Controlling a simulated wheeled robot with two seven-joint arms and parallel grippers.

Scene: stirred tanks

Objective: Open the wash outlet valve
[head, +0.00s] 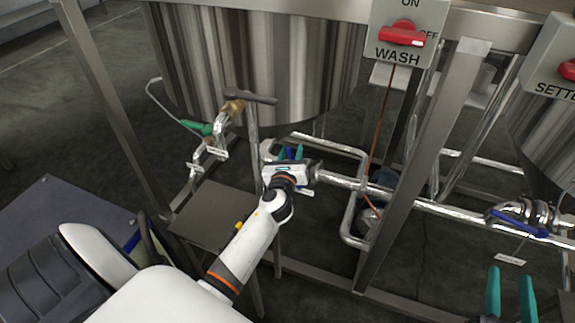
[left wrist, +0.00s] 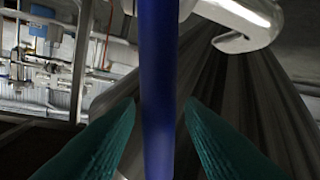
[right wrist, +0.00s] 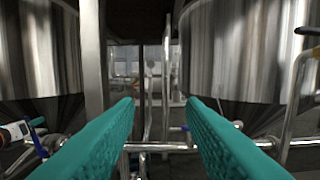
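A valve with a blue lever handle (left wrist: 158,90) sits on the pipework beneath the tank (head: 255,60) behind the WASH sign (head: 398,55). The handle stands upright through the middle of the left wrist view. My left gripper (head: 290,153) is at this valve, its teal fingers open on either side of the handle, with narrow gaps showing. The gripper body hides most of the valve in the head view. My right gripper (head: 510,295) is open and empty at the lower right; its spread fingers also show in the right wrist view (right wrist: 160,105).
Another valve with a blue handle (head: 515,222) sits on the pipe at right, above a hanging tag (head: 510,260). A steel frame post (head: 425,160) stands between the valves. A green-handled fitting (head: 197,128) is at left. A red WASH switch (head: 402,35) is above.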

